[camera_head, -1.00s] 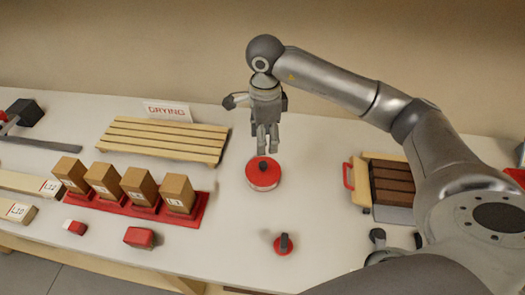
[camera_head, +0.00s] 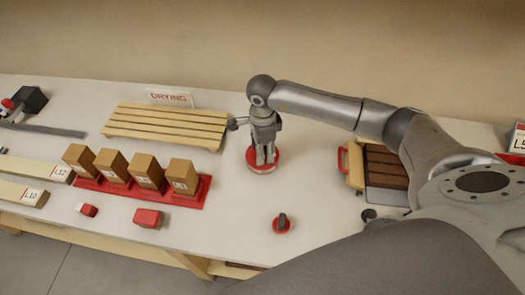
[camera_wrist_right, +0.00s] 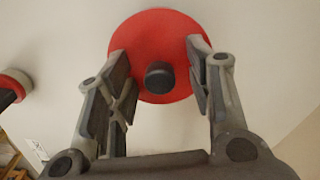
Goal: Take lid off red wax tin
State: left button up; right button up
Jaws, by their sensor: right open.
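The red wax tin (camera_head: 278,158) stands on the bench, with a round red lid (camera_wrist_right: 155,33) and a dark knob (camera_wrist_right: 160,76) at its middle. My right gripper (camera_head: 265,160) points down over the tin and hides the knob in the head view. In the right wrist view my right gripper (camera_wrist_right: 157,55) is open, with one finger on each side of the knob and a gap to both. I cannot tell whether the fingertips touch the lid. My left gripper is not in view.
A small red round piece with a dark knob (camera_head: 282,224) stands in front. A slatted drying rack (camera_head: 165,127) and a red tray of upright brown blocks (camera_head: 198,200) lie to the left. A box with dark slats (camera_head: 355,165) stands right. Bare bench surrounds the tin.

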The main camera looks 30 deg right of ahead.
jog(key=c, duration=1)
jog(key=shift+c, duration=0.2)
jog(key=shift+r, duration=0.15)
